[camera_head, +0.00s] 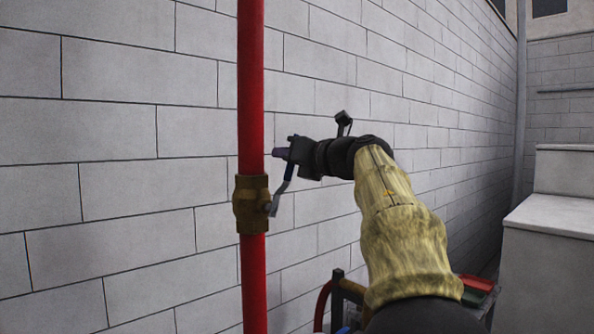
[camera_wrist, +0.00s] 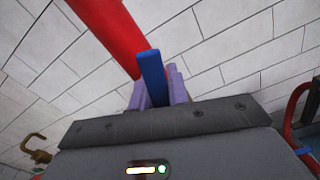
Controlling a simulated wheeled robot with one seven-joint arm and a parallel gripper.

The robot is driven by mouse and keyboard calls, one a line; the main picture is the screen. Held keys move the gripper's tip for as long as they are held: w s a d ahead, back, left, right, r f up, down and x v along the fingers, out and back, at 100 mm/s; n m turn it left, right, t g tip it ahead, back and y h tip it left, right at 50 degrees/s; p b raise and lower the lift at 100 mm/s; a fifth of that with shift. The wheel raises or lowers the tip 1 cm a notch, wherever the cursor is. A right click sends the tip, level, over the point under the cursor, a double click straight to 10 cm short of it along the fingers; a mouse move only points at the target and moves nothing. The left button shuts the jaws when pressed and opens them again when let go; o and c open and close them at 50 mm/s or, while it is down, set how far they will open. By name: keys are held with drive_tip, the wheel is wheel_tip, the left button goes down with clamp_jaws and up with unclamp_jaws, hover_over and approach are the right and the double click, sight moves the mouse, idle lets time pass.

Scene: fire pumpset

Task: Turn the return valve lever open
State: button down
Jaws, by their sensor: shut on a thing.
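The return valve has a brass body (camera_head: 251,204) on a vertical red pipe (camera_head: 251,90) in the head view. Its lever (camera_head: 281,190) runs from the valve's right side up and slightly right, with a pale lower part and a blue handle. My gripper (camera_head: 281,154) is at the upper end of the lever, just right of the pipe. In the wrist view the blue lever handle (camera_wrist: 152,78) stands between the purple fingers of my gripper (camera_wrist: 158,92), which are shut on it. The valve body is not clearly visible in the wrist view.
A grey block wall (camera_head: 120,120) runs close behind the pipe. A red hose (camera_head: 321,305) and other equipment lie low beyond my arm. Pale stepped blocks (camera_head: 553,225) stand at the right. A brass hook-shaped part (camera_wrist: 35,146) shows at the wrist view's lower left.

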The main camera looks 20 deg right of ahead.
drive_tip(key=shift+s+a+r+n+b, duration=0.1)
drive_tip(key=shift+s+a+n+b, duration=0.2)
drive_tip(key=shift+a+n, duration=0.35)
drive_tip(key=shift+s+a+f+n+b, duration=0.1)
drive_tip(key=shift+a+n+b, duration=0.25)
drive_tip(key=shift+a+n, duration=0.2)
drive_tip(key=shift+s+a+r+n+b, duration=0.15)
drive_tip(key=shift+a+n+b, duration=0.2)
drive_tip(key=shift+a+n, duration=0.3)
drive_tip(key=shift+d, duration=0.1)
drive_tip(key=c, duration=1.3)
unclamp_jaws()
drive_tip(key=shift+c, duration=0.2)
drive_tip(key=shift+s, duration=0.1)
drive_tip(key=b+v, duration=0.5)
drive_tip(key=v, duration=1.2)
drive_tip(key=shift+s, duration=0.15)
drive_tip(key=shift+r, duration=0.1)
